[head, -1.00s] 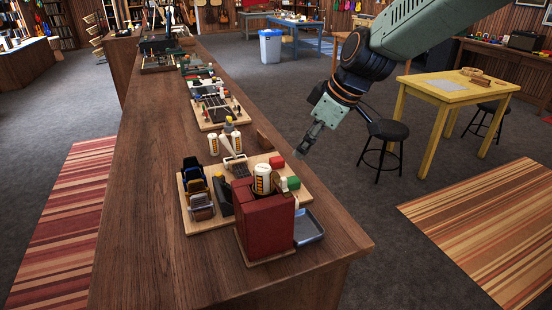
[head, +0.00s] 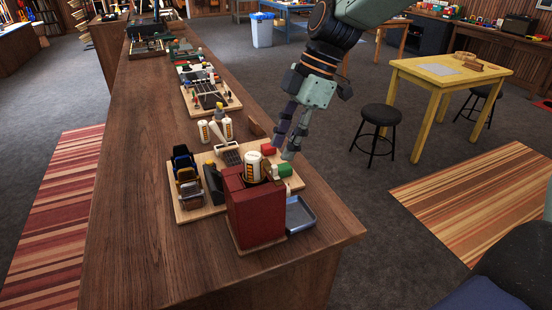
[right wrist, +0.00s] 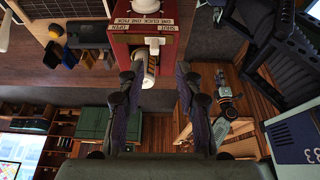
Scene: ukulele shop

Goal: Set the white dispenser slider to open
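The dispenser is a dark red box (head: 255,212) at the near end of the wooden counter, with a white cylinder (head: 253,167) on top. In the right wrist view the red box (right wrist: 118,30) is upside down at the top. My left gripper is out of view.
A blue-grey tray (head: 299,215) lies right of the dispenser. More boards line the counter (head: 135,225) farther back. A yellow table (head: 440,82) and stools stand right.

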